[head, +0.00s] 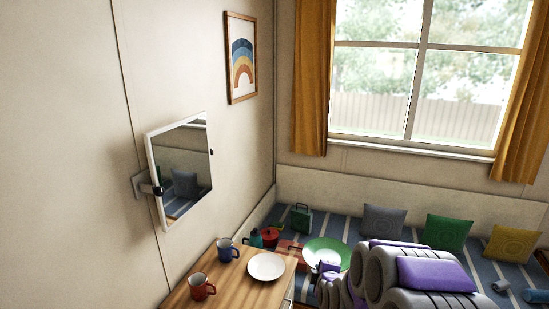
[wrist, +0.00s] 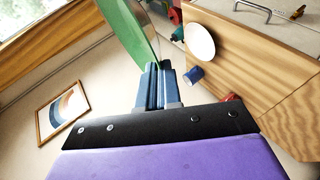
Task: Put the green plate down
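The green plate (head: 345,253) has a pale middle and shows in the head view just right of the wooden cabinet. In the wrist view the green plate (wrist: 122,30) runs up from my fingertips, seen nearly edge-on. My gripper (wrist: 157,82) has its two blue fingers close together on the plate's edge. In the head view my gripper (head: 329,268) is partly hidden by my purple and grey arm. The plate appears held in the air in front of the bench, beside the cabinet top.
The wooden cabinet top (head: 228,283) holds a white plate (head: 266,267), a blue mug (head: 228,250) and a red mug (head: 202,287). Bare wood shows between them. Behind is a striped bench (head: 343,222) with cushions, a green radio (head: 301,218) and a red pot (head: 270,236). A mirror (head: 183,172) juts from the left wall.

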